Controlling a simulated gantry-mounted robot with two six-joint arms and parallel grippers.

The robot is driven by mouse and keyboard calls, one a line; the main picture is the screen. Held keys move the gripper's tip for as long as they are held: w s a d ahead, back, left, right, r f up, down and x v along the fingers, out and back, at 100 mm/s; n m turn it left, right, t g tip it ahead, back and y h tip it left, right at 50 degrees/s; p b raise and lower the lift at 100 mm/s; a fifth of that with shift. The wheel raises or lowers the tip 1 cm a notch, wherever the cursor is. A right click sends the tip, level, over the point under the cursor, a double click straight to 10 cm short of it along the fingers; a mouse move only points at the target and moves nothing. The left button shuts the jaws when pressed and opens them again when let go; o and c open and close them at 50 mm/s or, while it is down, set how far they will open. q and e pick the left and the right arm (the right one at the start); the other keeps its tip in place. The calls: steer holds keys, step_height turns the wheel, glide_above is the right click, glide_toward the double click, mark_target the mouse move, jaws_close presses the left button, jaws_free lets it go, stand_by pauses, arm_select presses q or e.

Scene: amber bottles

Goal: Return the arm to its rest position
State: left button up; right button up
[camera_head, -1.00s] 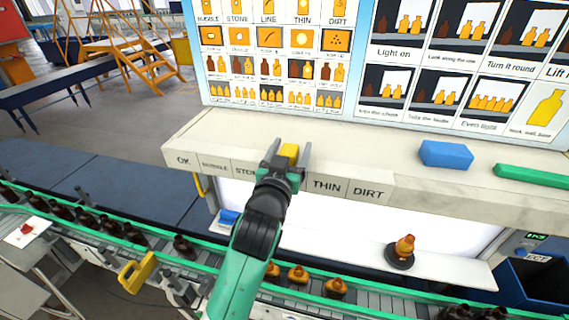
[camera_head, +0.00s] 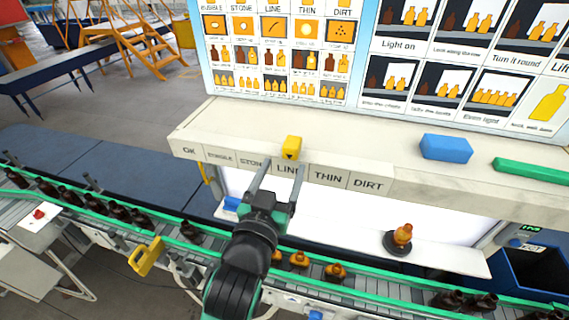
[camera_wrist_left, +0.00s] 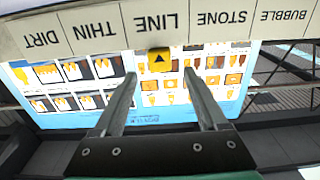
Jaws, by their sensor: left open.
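My left gripper (camera_head: 280,180) is open and empty, below and in front of the shelf's label edge in the head view. Its two fingers (camera_wrist_left: 158,100) are spread apart in the left wrist view. A yellow block (camera_head: 291,147) with a dark mark sits on the shelf above the LINE label, apart from the fingers. It also shows in the left wrist view (camera_wrist_left: 159,60), beyond the fingertips. My right gripper is not in view.
The shelf (camera_head: 400,165) holds a blue block (camera_head: 446,147) and a green bar (camera_head: 530,170). Below, an amber bottle (camera_head: 403,234) stands on a dark round base before a lit panel. A conveyor (camera_head: 130,235) carries several bottles. A blue bin (camera_head: 535,275) is at right.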

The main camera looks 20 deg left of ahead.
arm_select(q)
steer(key=s+a+r+n+t+y+p, duration=0.1)
steer(key=s+a+r+t, duration=0.15)
steer(key=r, duration=0.65)
steer(key=s+a+r+n+t+y+p, duration=0.15)
steer(key=a+r, duration=0.25)
steer(key=r, duration=0.5)
steer(key=s+r+m+t+h+p, duration=0.1)
steer(key=s+r+m+t+h, duration=0.2)
steer(key=s+r, duration=1)
steer(key=shift+s+d+r+t+h, duration=0.2)
steer(key=shift+s+r+t+h, duration=0.15)
steer(key=shift+r+t+h, duration=0.6)
steer(key=shift+f+m+t, duration=0.2)
steer(key=shift+m+t, duration=0.05)
